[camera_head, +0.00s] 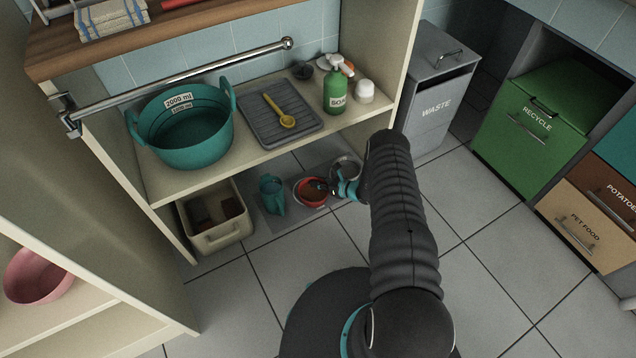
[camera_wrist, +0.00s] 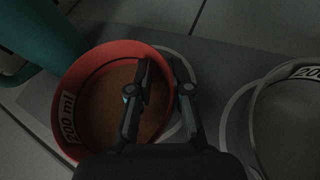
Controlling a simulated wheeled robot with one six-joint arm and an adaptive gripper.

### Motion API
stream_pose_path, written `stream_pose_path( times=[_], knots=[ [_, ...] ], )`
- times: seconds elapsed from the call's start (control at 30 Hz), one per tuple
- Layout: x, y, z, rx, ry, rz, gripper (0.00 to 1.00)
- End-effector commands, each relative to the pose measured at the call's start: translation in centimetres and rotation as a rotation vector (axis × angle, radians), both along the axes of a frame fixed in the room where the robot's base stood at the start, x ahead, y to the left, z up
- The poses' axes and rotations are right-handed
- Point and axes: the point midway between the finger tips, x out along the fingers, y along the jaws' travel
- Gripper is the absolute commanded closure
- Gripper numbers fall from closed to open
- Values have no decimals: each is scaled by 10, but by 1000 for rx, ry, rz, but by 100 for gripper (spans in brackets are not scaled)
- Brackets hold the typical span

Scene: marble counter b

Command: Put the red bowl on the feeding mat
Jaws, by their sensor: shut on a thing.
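The red bowl (camera_head: 311,192) holds something brown and sits low, at the grey feeding mat (camera_head: 268,222) on the floor under the shelf. In the wrist view the red bowl (camera_wrist: 68,82), marked "200 ml", appears over a ring printed on the mat (camera_wrist: 212,62). My gripper (camera_head: 333,189) reaches in from the right. In the wrist view my gripper (camera_wrist: 160,75) is shut on the bowl's right rim, one finger inside and one outside. I cannot tell whether the bowl's base touches the mat.
A teal jug (camera_head: 271,194) stands close on the bowl's left, and a grey bowl (camera_head: 346,168) is at its right. A cream bin (camera_head: 216,218) is further left. The shelf (camera_head: 255,148) overhangs the mat. Floor in front is clear.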

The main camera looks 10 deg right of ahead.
Motion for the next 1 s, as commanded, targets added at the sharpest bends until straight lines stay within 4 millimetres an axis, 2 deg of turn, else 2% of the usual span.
stream_pose_path(
  times=[0.3, 0.33, 0.43, 0.8, 1.0],
  knots=[
    [0, 0, -2, 1, -1, 0, 100],
    [0, 0, -2, 0, 0, 0, 79],
    [0, 0, -1, 0, 0, 0, 55],
    [0, 0, 2, 0, 0, 0, 55],
    [-16, -19, 11, 1, 0, -4, 55]
  ],
)
